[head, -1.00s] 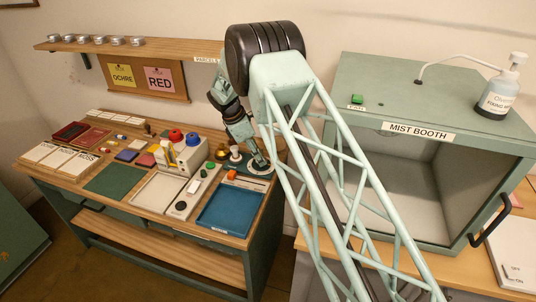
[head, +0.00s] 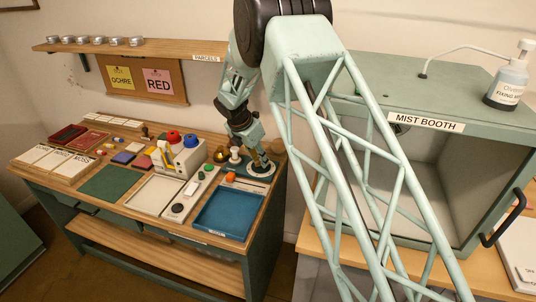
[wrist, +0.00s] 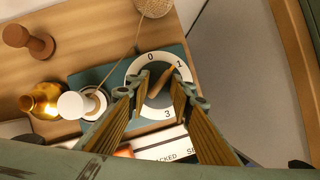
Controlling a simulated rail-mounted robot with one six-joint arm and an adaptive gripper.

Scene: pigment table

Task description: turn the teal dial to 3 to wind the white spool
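The dial (wrist: 133,72) is a white ring with numbers on a teal plate, seen in the wrist view. 0, 1 and 3 are readable; the rest of the ring is hidden by my fingers. A tan pointer bar (wrist: 163,78) crosses its middle, with its upper end toward 1. My gripper (wrist: 160,88) is over the dial, its two fingers apart on either side of the bar, with gaps visible. The white spool (wrist: 74,105) stands left of the dial, and a cord runs up from near it. In the head view my gripper (head: 262,164) is down at the dial (head: 250,171), right of the spool (head: 235,153).
A ball of twine (wrist: 154,7), a brass pot (wrist: 40,101) and a brown wooden knob (wrist: 28,40) are near the dial. A blue tray (head: 229,212) lies in front, with an orange piece (head: 230,177) behind it. The mist booth (head: 440,140) stands at the right.

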